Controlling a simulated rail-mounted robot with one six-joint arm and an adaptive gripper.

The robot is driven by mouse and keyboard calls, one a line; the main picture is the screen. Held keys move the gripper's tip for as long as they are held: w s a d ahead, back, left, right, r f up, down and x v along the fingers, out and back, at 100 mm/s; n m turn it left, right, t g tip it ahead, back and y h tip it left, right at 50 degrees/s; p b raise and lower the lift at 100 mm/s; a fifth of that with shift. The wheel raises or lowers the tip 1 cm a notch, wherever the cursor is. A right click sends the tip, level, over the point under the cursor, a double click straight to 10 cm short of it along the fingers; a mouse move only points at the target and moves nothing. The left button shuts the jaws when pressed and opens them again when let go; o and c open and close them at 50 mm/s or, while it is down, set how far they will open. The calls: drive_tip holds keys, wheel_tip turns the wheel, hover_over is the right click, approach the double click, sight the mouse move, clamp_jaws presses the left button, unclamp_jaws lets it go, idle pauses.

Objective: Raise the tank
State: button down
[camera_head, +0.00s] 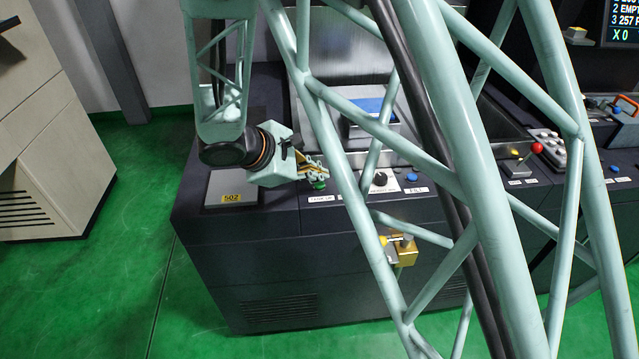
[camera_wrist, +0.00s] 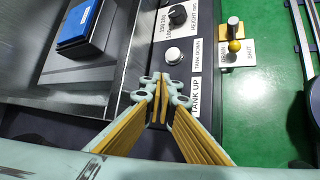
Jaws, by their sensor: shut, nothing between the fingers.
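My gripper (camera_head: 316,178) is at the left end of the machine's front control panel, pointing down at it. In the wrist view its yellow-padded fingers (camera_wrist: 158,100) are closed together with nothing between them. They are over the panel beside the TANK UP label (camera_wrist: 195,99). A small green part (camera_head: 319,186), perhaps the button, shows at the fingertips in the head view; the fingers hide the spot in the wrist view. I cannot tell whether they touch it. The pale round TANK DOWN button (camera_wrist: 174,55) is uncovered. The steel tank area (camera_wrist: 112,72) lies behind the panel.
A black height knob (camera_wrist: 178,14) and a blue FILL button (camera_head: 411,177) are farther along the panel. A brass valve with a yellow knob (camera_wrist: 235,45) sticks out from the front. A blue-topped block (camera_head: 375,106) sits behind the panel.

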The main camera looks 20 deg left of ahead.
sight(319, 185)
drive_tip(key=shift+r, duration=0.1)
drive_tip(key=shift+r+p, duration=1.2)
drive_tip(key=shift+r, duration=1.25)
